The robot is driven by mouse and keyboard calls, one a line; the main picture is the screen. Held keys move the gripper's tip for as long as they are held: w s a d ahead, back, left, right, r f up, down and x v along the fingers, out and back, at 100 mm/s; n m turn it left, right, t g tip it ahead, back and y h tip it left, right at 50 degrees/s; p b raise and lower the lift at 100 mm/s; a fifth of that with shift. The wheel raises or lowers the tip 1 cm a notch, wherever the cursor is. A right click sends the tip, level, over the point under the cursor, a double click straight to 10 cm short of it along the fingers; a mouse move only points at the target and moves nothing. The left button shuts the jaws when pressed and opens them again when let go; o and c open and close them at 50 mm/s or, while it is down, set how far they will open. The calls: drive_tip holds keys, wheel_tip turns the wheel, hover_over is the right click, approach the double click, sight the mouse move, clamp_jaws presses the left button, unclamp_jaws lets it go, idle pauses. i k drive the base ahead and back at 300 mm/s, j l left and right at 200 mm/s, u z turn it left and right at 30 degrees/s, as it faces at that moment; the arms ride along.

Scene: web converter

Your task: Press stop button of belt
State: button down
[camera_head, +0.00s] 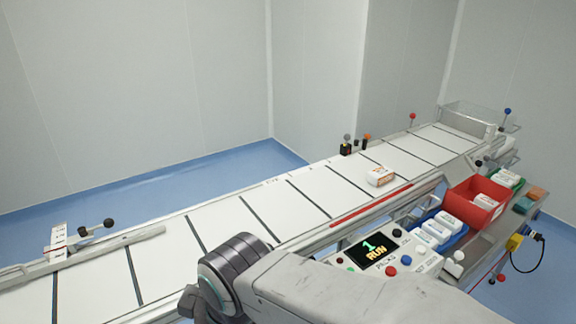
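The belt (210,226) is a long white conveyor with dark cross bars, running from lower left to upper right. The control panel (428,262) stands at its near side, with a screen (369,251) reading "1 RUN". A larger red button (391,271) sits below the screen, with a blue button (407,261) and a white button (420,249) to its right. The button labels are too small to read. My arm crosses the lower middle, just in front of the panel. Only a dark part of my gripper (190,303) shows left of the panel, over the belt's near side; its fingers are hidden.
A white pack with orange print (380,176) lies on the belt. A red bin (474,201) and a blue tray (440,231) of white packs stand right of the panel. A sensor (346,147) stands at the far edge; a lever (95,228) is at left.

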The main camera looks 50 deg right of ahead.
sight(391, 271)
drive_tip(key=l+z, duration=0.15)
drive_tip(key=z, duration=1.85)
